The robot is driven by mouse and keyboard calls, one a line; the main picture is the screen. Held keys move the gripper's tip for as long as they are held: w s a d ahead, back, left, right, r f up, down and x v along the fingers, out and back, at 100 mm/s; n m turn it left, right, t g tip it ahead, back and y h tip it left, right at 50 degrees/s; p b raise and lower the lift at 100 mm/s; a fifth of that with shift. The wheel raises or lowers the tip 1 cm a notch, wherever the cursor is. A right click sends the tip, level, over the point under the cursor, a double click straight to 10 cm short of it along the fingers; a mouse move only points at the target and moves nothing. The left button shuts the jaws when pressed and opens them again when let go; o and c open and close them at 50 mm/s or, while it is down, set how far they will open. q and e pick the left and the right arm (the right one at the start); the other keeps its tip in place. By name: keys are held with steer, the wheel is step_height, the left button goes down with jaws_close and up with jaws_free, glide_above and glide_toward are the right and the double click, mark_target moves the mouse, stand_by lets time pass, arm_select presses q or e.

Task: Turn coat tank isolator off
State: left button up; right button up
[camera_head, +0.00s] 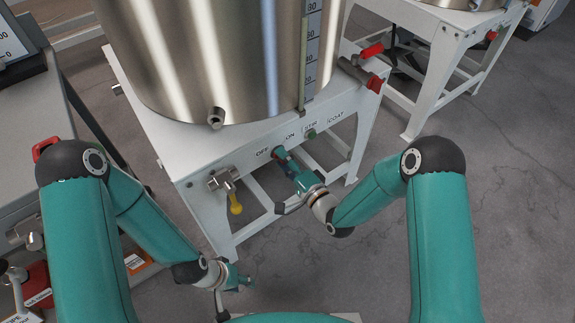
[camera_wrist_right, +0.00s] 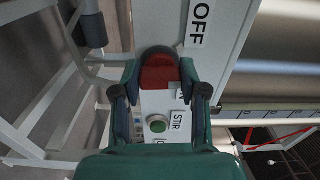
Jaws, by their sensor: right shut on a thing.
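The isolator is a red rotary knob (camera_head: 278,153) on the white front panel of the tank stand, between the OFF and ON labels. In the right wrist view the red knob (camera_wrist_right: 158,72) sits between the fingers of my right gripper (camera_wrist_right: 159,80), beside the OFF label (camera_wrist_right: 199,20). My right gripper (camera_head: 286,163) is shut on the knob. The fingers hide the knob's sides, and its exact pointing direction is hard to tell. My left gripper (camera_head: 236,281) hangs low, away from the panel; its finger opening is too small to judge.
A green STIR button (camera_wrist_right: 157,124) is close beside the knob. A steel valve with a yellow handle (camera_head: 235,205) sticks out to the left. A steel tank (camera_head: 215,60) stands on top. A red-handled valve (camera_head: 372,52) is at the right corner. Grey floor lies open at right.

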steer(key=n+b, duration=0.2)
steer(key=f+n+b, duration=0.1)
steer(key=n+b, duration=0.2)
steer(key=shift+s+a+n, duration=0.1)
steer(key=shift+a+n, duration=0.05)
steer(key=shift+n, duration=0.15)
steer(key=shift+n+b, duration=1.3)
steer(key=shift+b, duration=0.1)
steer(key=o, duration=1.1)
steer(key=shift+o, duration=0.2)
steer(key=shift+r, duration=0.15)
steer(key=shift+d, duration=0.2)
steer(key=v, duration=1.1)
steer(key=shift+s+d, duration=0.2)
steer(key=shift+s, duration=0.15)
